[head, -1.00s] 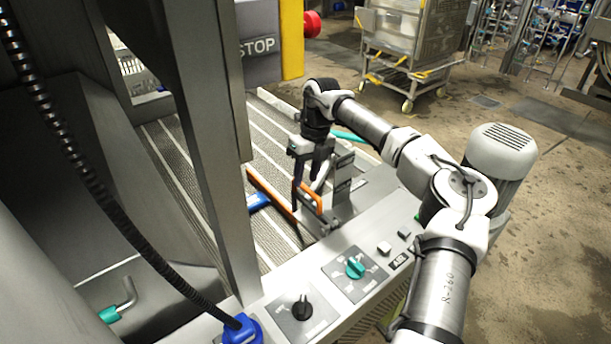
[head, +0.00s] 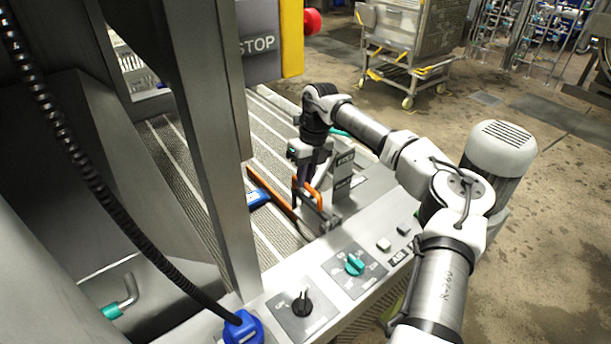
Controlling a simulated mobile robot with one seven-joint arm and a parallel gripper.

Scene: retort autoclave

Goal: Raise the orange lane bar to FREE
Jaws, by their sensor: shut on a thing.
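The orange lane bar (head: 270,191) lies low across the ribbed conveyor lanes, its right end near the metal post with dark labels (head: 343,178). An orange loop handle (head: 317,194) rises at its right end. My gripper (head: 304,198) points down at this handle, with its fingers shut on it. The fingers hide part of the handle, and the exact contact is small in view. The label wording on the post is too small to read surely.
A blue item (head: 258,198) lies beside the bar on the conveyor. A control panel with a teal knob (head: 355,265) and a black knob (head: 302,302) runs along the front. A steel upright (head: 215,150) stands left. A wheeled cart (head: 405,60) stands behind on open floor.

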